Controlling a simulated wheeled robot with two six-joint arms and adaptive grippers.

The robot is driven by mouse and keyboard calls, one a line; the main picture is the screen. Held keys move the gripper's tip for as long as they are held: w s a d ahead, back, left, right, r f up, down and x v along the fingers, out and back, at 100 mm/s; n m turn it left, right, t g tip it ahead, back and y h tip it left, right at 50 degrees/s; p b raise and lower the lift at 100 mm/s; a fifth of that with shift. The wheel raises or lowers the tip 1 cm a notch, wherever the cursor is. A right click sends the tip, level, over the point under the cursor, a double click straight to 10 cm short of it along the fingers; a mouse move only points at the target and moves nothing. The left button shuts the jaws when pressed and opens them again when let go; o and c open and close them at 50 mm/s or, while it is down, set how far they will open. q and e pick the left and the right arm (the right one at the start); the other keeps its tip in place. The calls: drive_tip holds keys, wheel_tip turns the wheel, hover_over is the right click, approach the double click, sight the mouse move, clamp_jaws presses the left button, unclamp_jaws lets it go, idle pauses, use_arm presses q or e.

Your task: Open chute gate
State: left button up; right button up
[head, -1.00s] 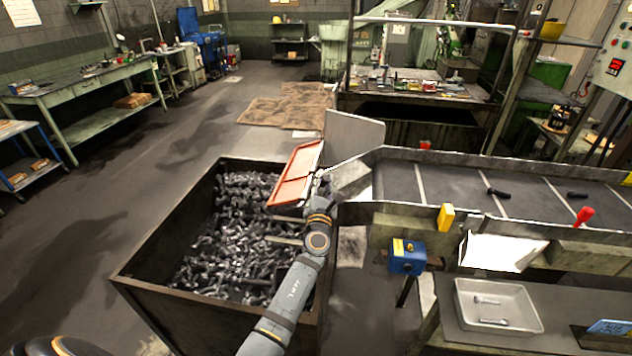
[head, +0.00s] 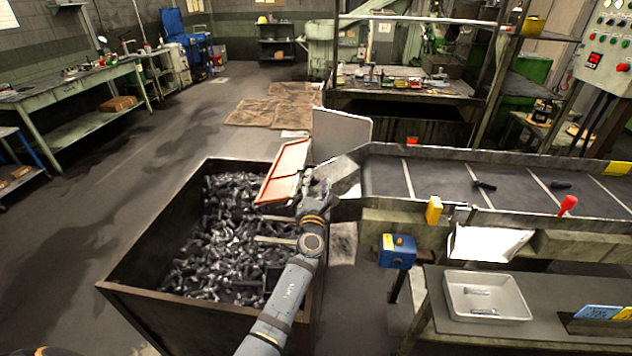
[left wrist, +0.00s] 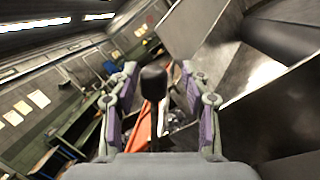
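The orange chute gate (head: 283,172) stands tilted at the left end of the conveyor, over the bin of bolts. My left gripper (head: 318,188) is at the gate's right side, by the metal chute end; its fingers are small and hard to make out in the head view. In the left wrist view, the two fingers of my left gripper (left wrist: 158,108) stand apart. A black knob on a dark stem (left wrist: 154,82) shows between them, with a clear gap on each side. Part of the orange gate (left wrist: 140,133) shows behind it. My right gripper is not in view.
A dark bin (head: 135,296) full of bolts stands below my left arm. The conveyor (head: 435,180) carries two dark bolts. A blue box (head: 396,252), a yellow block (head: 433,210) and a red knob (head: 568,204) line its front. A grey tray (head: 458,312) sits at lower right.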

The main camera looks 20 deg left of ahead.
use_arm(q)
drive_tip(key=shift+r, duration=0.1)
drive_tip(key=v, duration=0.7)
drive_tip(key=shift+s, duration=0.2)
